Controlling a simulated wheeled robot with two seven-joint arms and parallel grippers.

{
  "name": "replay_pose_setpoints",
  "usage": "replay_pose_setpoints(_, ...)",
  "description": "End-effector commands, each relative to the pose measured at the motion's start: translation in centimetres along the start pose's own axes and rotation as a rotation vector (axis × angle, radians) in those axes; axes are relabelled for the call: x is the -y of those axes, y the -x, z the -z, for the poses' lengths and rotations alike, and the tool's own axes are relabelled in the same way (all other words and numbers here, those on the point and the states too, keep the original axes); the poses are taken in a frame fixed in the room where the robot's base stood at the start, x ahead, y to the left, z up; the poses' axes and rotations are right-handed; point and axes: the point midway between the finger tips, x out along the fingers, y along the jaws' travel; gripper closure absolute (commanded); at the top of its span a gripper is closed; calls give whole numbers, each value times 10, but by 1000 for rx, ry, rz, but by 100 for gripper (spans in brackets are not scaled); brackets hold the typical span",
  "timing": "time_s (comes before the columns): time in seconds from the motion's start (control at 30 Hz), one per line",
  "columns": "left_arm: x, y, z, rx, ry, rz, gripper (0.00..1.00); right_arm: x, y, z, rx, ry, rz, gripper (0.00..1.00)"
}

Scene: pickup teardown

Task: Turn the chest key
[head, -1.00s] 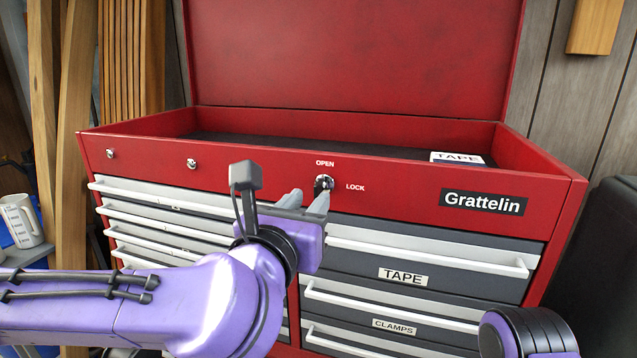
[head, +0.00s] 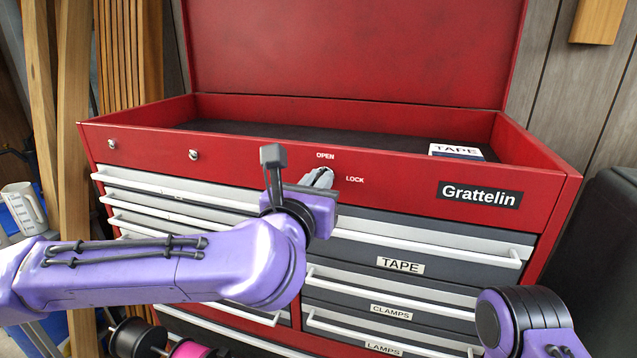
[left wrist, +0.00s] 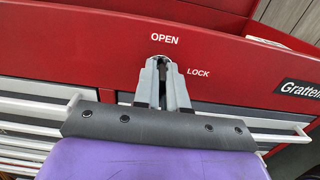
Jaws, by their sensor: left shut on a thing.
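The red tool chest (head: 400,182) stands in front of me with its lid up. OPEN and LOCK are printed on its front around the key's lock. My left gripper (head: 318,178) is at the lock, its fingers covering it in the head view. In the left wrist view, the left gripper (left wrist: 163,84) is shut on the dark key (left wrist: 163,72), which shows between the two grey fingers just below OPEN. The key's exact angle is mostly hidden. My right gripper is not in view; only part of my right arm shows at the lower right.
A TAPE box (head: 456,151) lies in the open top tray. Drawers with white handles, some labelled TAPE (head: 401,265) and CLAMPS, sit below the lock. Wooden boards (head: 70,120) and a white jug (head: 25,208) are at the left.

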Motion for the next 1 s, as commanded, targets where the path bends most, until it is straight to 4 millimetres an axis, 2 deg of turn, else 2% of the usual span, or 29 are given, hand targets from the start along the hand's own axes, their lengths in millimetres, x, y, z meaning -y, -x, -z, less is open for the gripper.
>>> replay_pose_setpoints(0.37, 0, 0, 0, 1, -189, -1, 100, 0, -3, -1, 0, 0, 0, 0)
replay_pose_setpoints(1.0, 2, 0, -1, 1, -794, -1, 100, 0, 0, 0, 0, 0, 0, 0)
